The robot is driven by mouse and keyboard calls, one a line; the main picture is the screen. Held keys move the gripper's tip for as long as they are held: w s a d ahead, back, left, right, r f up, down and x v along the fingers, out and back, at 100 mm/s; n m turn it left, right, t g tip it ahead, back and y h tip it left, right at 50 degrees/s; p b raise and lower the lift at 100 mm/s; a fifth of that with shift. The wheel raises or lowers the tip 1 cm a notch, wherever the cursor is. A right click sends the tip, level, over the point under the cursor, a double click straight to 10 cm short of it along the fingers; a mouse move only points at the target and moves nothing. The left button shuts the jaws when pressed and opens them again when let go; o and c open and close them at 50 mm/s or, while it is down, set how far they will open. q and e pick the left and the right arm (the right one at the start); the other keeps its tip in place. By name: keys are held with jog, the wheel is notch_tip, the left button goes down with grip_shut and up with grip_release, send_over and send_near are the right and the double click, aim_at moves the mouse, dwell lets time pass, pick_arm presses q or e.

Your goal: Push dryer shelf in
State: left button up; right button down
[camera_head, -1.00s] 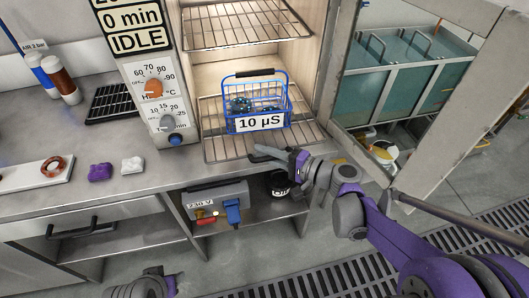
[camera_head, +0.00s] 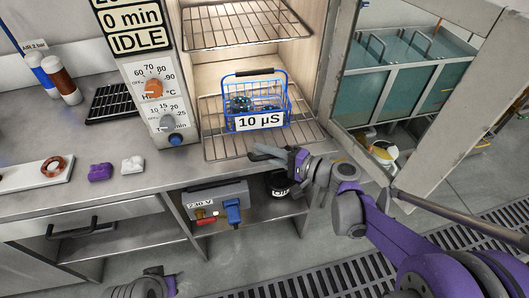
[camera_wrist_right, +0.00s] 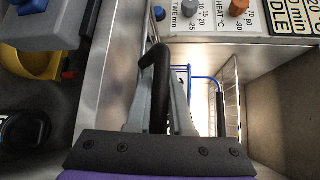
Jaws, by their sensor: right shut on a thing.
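The dryer shelf (camera_head: 215,150) is the lower wire rack in the open dryer chamber. Its front part reaches out to the chamber's front edge. A blue wire basket (camera_head: 284,102) labelled 10 µS stands upright on it, with dark blue parts inside. My right gripper (camera_head: 268,153) is at the shelf's front edge. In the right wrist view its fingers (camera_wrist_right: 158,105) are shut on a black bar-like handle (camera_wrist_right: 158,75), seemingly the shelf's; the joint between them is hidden. Of my left arm only a grey and purple piece shows at the bottom left; its fingers are out of frame.
An upper wire rack (camera_head: 245,25) is above the basket. The open dryer door (camera_head: 455,110) stands to the right of the chamber. The control panel (camera_head: 160,95) stands to the left. A grey 230 V box (camera_head: 215,200) sits below the bench.

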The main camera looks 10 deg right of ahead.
aim_at(240, 97)
jog(key=w, duration=1.5)
jog(key=w+p, duration=0.1)
jog(key=w, duration=0.7)
jog(key=shift+w+a, duration=0.1)
jog(key=shift+a, duration=0.25)
jog(key=shift+w+r, duration=0.1)
jog(key=shift+w, duration=0.25)
jog(key=c, duration=0.8)
grip_release()
jog(key=shift+p+v, duration=0.3)
jog(key=shift+v, duration=3.45)
